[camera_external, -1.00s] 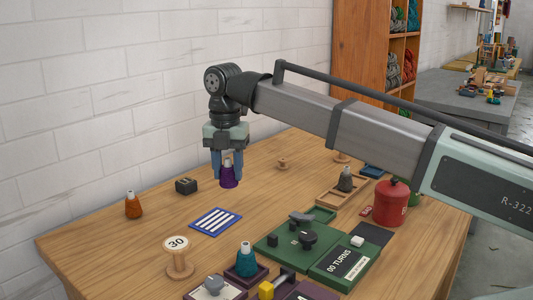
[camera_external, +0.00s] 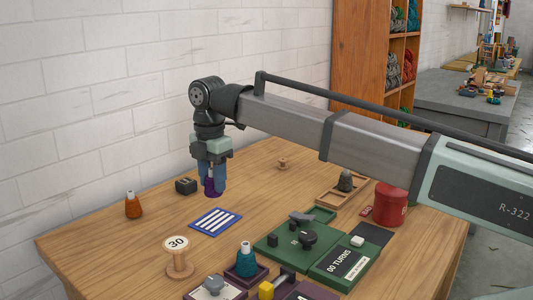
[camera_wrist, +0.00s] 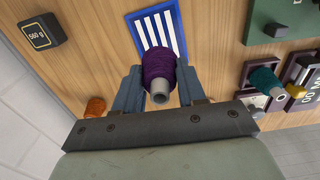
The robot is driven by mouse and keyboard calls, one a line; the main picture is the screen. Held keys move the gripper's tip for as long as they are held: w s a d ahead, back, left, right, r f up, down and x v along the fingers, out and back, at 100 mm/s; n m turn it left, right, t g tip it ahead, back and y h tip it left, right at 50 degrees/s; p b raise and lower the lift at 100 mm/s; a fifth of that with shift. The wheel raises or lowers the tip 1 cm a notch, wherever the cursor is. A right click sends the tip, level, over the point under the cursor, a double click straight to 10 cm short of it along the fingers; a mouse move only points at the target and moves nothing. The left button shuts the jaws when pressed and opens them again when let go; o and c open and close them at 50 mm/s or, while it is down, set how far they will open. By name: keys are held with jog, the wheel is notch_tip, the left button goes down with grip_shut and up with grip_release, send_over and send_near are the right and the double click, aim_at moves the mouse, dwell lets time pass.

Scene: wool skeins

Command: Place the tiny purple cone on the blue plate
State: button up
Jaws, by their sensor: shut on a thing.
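The tiny purple cone (camera_external: 211,187) is held between the fingers of my gripper (camera_external: 213,184), above the table. In the wrist view the purple cone (camera_wrist: 158,62) sits between the two blue fingers, with its pale tip toward the camera. My gripper (camera_wrist: 158,85) is shut on it. The blue plate (camera_external: 216,222), flat with white stripes, lies on the table in front of and below the cone. In the wrist view the blue plate (camera_wrist: 172,33) shows behind the cone, which hides part of it.
A black weight block (camera_external: 186,186) stands close to the left of my gripper. An orange cone (camera_external: 133,205) is further left. A wooden spool marked 30 (camera_external: 178,258), a teal cone (camera_external: 246,259) and a green device (camera_external: 295,242) stand nearer the front. A red canister (camera_external: 390,203) is at right.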

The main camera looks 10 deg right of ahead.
jog(key=shift+f, duration=3.35)
jog(key=o, duration=1)
jog(key=shift+f, duration=0.1)
jog(key=shift+o, duration=0.2)
notch_tip(320, 180, up, 12)
jog(key=shift+r, duration=0.15)
